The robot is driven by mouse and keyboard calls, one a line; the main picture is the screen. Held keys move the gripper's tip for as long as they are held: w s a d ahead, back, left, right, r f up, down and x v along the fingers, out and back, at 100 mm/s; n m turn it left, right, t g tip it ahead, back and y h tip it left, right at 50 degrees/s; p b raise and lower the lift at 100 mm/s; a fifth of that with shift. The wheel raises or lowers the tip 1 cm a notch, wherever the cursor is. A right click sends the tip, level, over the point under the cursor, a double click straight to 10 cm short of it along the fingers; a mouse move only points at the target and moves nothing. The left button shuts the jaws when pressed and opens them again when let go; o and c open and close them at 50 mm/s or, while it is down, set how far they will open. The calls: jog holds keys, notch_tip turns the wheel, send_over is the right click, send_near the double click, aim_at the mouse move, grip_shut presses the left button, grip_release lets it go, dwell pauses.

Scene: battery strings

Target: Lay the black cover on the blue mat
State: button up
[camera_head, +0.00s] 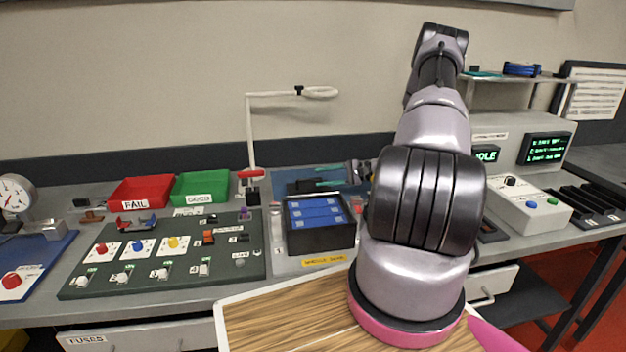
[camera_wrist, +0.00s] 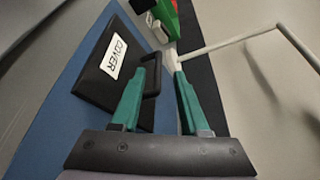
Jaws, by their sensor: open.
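The black cover (camera_wrist: 97,72) with a white COVER label lies over the blue mat (camera_wrist: 62,90) in the wrist view and appears to rest flat on it. Its black handle (camera_wrist: 158,82) shows between the two green fingers of my gripper (camera_wrist: 164,66), closer to the left one. The fingers are apart and do not grip the handle. In the head view, my gripper (camera_head: 328,176) is over the blue mat (camera_head: 283,177) at the back of the bench. The cover is dark and hard to make out there.
A black box with blue cells (camera_head: 318,236) stands in front of the mat. A white post with a hooked arm (camera_head: 250,130) rises to the mat's left. Green (camera_head: 200,187) and red (camera_head: 143,190) bins and a switch board (camera_head: 165,265) lie farther left.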

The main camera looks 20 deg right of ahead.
jog(key=shift+v, duration=1.2)
jog(key=s+a+r+n+g+h, duration=0.2)
jog(key=s+a+r, duration=0.15)
jog(key=r, duration=0.45)
jog(key=s+a+r+n+g+h, duration=0.2)
jog(key=a+r, duration=0.3)
jog(key=r, duration=0.2)
jog(key=s+a+r+n+g+h, duration=0.2)
jog(key=s+a+r, duration=0.15)
jog(key=r, duration=0.45)
jog(key=s+a+r+n+t+h, duration=0.1)
jog(key=s+a+r+t+h, duration=0.1)
jog(key=s+r, duration=0.5)
jog(key=s+a+r+n+t+h, duration=0.1)
jog(key=s+a+r+t+h, duration=0.1)
jog(key=s+r, duration=0.5)
jog(key=s+t+h, duration=0.1)
jog(key=s, duration=0.4)
jog(key=shift+s+a+r+h, duration=0.25)
jog(key=shift+a+r+h, duration=0.05)
jog(key=shift+r, duration=0.1)
